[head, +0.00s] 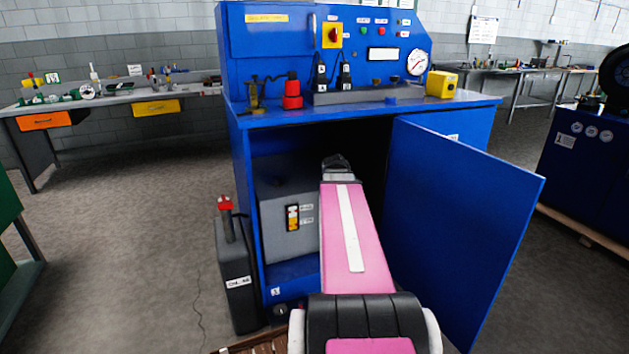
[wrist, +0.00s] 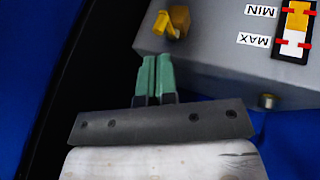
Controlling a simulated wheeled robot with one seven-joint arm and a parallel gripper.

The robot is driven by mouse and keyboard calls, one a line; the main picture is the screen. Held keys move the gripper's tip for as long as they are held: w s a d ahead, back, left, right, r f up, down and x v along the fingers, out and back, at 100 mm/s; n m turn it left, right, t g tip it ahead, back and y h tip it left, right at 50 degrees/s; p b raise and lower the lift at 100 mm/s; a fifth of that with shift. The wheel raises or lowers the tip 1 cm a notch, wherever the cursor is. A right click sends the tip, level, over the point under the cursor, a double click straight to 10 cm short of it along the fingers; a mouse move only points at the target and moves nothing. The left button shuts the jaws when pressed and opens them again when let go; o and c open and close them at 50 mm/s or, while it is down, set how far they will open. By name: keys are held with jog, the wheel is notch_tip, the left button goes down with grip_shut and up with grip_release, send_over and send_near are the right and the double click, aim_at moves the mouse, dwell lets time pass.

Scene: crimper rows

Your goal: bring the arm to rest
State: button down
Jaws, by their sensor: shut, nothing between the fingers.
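My gripper (wrist: 155,72) shows in the wrist view as two green fingers pressed together, with nothing between them. Its tips are close to the lower edge of a grey tank, beneath a small yellow tap (wrist: 175,21); I cannot tell whether they touch. In the head view my pink arm reaches into the open lower compartment of a blue cabinet (head: 242,200), and the fingers are hidden behind it. The grey tank (head: 285,222) stands inside, left of my arm, with a level gauge (head: 292,217); the gauge (wrist: 295,28) also shows in the wrist view, marked MIN and MAX.
The blue door (head: 455,220) stands open to the right of my arm. A dark grey canister (head: 239,285) with a red top stands by the cabinet's left side. The cabinet top holds a red item (head: 292,92) and a yellow box (head: 442,84). Floor at left is mostly clear.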

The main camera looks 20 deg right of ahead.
jog(key=s+a+f+g+y, duration=0.1)
jog(key=s+a+f+y, duration=0.1)
jog(key=a+f, duration=0.4)
jog(key=s+a+f+n+g+y, duration=0.1)
jog(key=s+a+f, duration=0.3)
jog(key=a, duration=1.2)
jog(key=s+a+f+g+y, duration=0.2)
jog(key=a+f, duration=0.5)
jog(key=a, duration=0.5)
jog(key=shift+s+f+g+y, duration=0.3)
jog(key=shift+s+f+y, duration=0.1)
jog(key=shift+s, duration=0.45)
